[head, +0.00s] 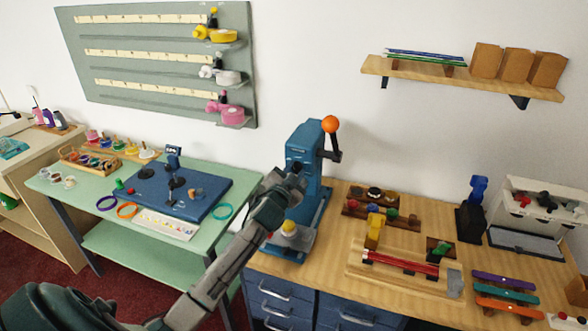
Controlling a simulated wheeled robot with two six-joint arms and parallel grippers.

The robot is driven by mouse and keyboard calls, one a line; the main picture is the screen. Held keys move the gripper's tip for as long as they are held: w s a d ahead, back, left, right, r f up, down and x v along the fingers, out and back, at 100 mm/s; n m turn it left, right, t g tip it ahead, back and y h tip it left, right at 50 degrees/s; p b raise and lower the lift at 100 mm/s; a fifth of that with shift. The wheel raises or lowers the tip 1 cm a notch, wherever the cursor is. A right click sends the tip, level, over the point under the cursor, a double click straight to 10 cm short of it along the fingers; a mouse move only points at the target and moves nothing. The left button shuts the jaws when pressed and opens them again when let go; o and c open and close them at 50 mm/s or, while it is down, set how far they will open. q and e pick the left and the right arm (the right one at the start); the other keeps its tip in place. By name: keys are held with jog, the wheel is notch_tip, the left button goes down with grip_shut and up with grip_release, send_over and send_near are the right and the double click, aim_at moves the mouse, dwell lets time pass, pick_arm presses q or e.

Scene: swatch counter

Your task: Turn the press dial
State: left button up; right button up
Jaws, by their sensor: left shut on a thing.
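The blue press (312,197) stands at the left end of the wooden counter, with an orange ball (330,124) on its dark lever at the upper right. My left gripper (295,175) reaches up from the lower left to the front of the press. It is shut on the press dial, a small dark part (296,166) on the press's front. The gripper's fingers hide most of the dial, and I cannot read its setting. A yellow-topped white piece (289,229) sits on the press base, below the gripper. My right gripper is not in view.
Right of the press, the wooden counter (347,232) holds a dark rack (372,206) and a cutting jig (400,262). A green table (75,191) with a blue board (205,207) stands to the left. A wall shelf (450,77) is above.

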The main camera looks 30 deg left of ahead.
pick_arm(q)
jog(key=m+p, duration=0.1)
jog(key=m, duration=0.2)
jog(key=shift+m+p, duration=0.45)
jog(key=shift+m, duration=0.25)
jog(key=o, duration=1)
jog(key=shift+c, duration=0.2)
jog(key=shift+s, duration=0.1)
